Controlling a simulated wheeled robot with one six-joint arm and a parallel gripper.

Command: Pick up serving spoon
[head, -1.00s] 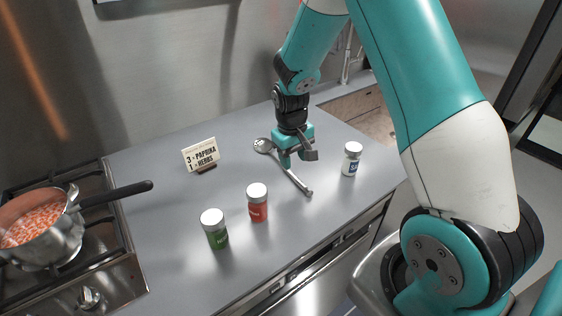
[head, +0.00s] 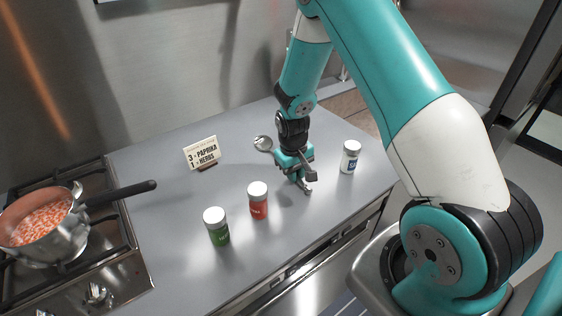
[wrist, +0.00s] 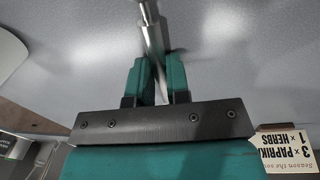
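The serving spoon (head: 263,143) lies on the grey counter, its round metal bowl toward the back. My gripper (head: 301,178) is down low over the spoon's handle and hides much of it in the head view. In the wrist view the metal handle (wrist: 152,38) runs down between the two teal fingers (wrist: 160,80). The fingers stand apart on either side of it and look open. I cannot tell whether either one touches the handle.
A white-capped salt jar (head: 350,158) stands close right of my gripper. A red jar (head: 258,203) and a green jar (head: 217,228) stand to the left. A small sign (head: 202,152) is farther back. A pot (head: 45,235) sits on the stove, its handle reaching over the counter.

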